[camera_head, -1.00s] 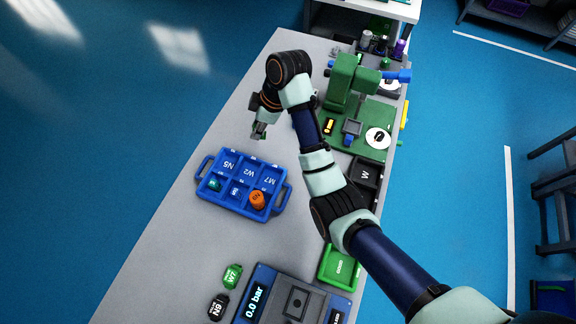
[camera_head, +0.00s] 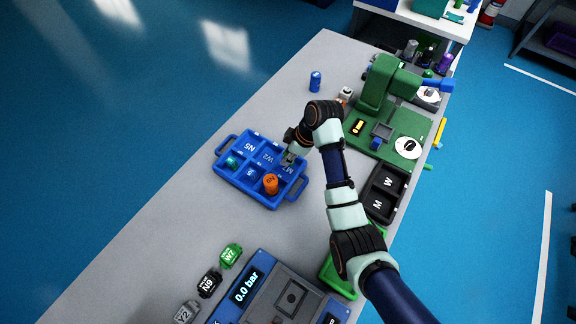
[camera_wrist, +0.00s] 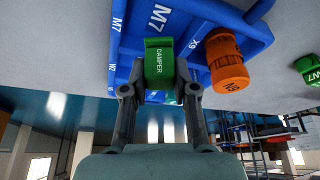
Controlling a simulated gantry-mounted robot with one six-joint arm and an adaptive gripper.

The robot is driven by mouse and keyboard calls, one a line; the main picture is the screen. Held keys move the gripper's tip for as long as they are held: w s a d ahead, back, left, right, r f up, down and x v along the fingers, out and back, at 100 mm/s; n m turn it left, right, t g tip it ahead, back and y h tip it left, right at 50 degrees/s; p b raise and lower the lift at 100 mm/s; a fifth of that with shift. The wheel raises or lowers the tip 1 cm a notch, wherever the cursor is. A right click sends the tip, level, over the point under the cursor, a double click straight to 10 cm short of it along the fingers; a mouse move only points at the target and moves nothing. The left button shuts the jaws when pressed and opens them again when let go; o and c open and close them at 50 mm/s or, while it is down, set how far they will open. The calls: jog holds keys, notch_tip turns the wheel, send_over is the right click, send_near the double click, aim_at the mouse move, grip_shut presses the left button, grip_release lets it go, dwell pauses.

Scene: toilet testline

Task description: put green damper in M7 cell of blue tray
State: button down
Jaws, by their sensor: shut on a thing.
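The blue tray (camera_head: 226,174) lies on the grey table, with cells labelled N5, W2 and M7 along one side. In the wrist view, my gripper (camera_wrist: 158,88) is shut on the green damper (camera_wrist: 158,62), a small block marked DAMPER. The damper is at the M7 cell of the tray (camera_wrist: 190,22); I cannot tell whether it touches the floor of the cell. In the head view, my gripper (camera_head: 289,160) is over the M7 corner, and the damper is hidden there. An orange cylinder (camera_head: 270,184) stands in the cell beside M7 and also shows in the wrist view (camera_wrist: 227,68).
A teal part (camera_head: 232,162) sits in another tray cell. A blue cylinder (camera_head: 315,82) stands behind the tray. The green fixture (camera_head: 380,85), the black M/W bin (camera_head: 385,190) and the pressure device (camera_head: 270,295) are to the right and front. Table left of the tray is clear.

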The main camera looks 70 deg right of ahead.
aim_at(288, 170)
notch_tip(288, 170, down, 5)
jog(key=shift+b, duration=0.65)
jog(key=shift+r, duration=0.1)
jog(key=c, duration=1.2)
grip_release()
jog(key=shift+r, duration=0.2)
jog(key=p+v, duration=0.3)
jog(key=v, duration=0.8)
jog(key=shift+s+d+r+p, duration=0.1)
jog(key=shift+s+r+p, duration=0.1)
jog(key=shift+r+p, duration=0.15)
